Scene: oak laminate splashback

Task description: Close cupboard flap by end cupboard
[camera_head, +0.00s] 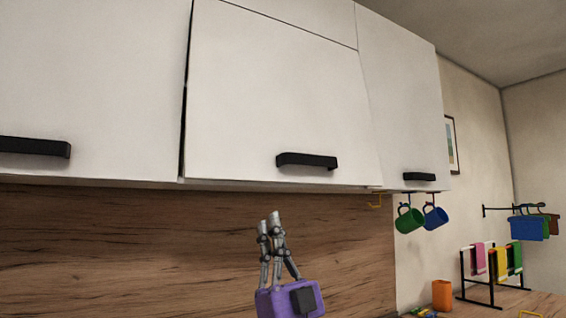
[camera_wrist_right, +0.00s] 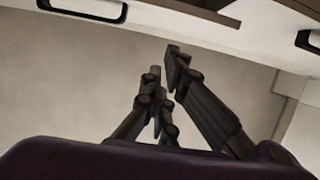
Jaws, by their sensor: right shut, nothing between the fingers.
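The cupboard flap (camera_head: 270,95) is the white middle front with a black bar handle (camera_head: 306,161) near its lower edge. It hangs almost flush, its lower part standing slightly out, with a thin dark gap along its left side. The end cupboard (camera_head: 405,110) is to its right, with its own black handle (camera_head: 419,177). My right gripper (camera_head: 270,218) is shut and empty, fingers pointing up, below the flap and apart from it in the head view. In the right wrist view its fingers (camera_wrist_right: 165,68) point toward the cupboard undersides. My left gripper is out of view.
Another white cupboard (camera_head: 90,80) is on the left. A green mug (camera_head: 409,220) and a blue mug (camera_head: 435,217) hang below the end cupboard. A towel rack (camera_head: 490,275) and an orange cup (camera_head: 442,294) stand at lower right. The wood splashback (camera_head: 120,250) area is clear.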

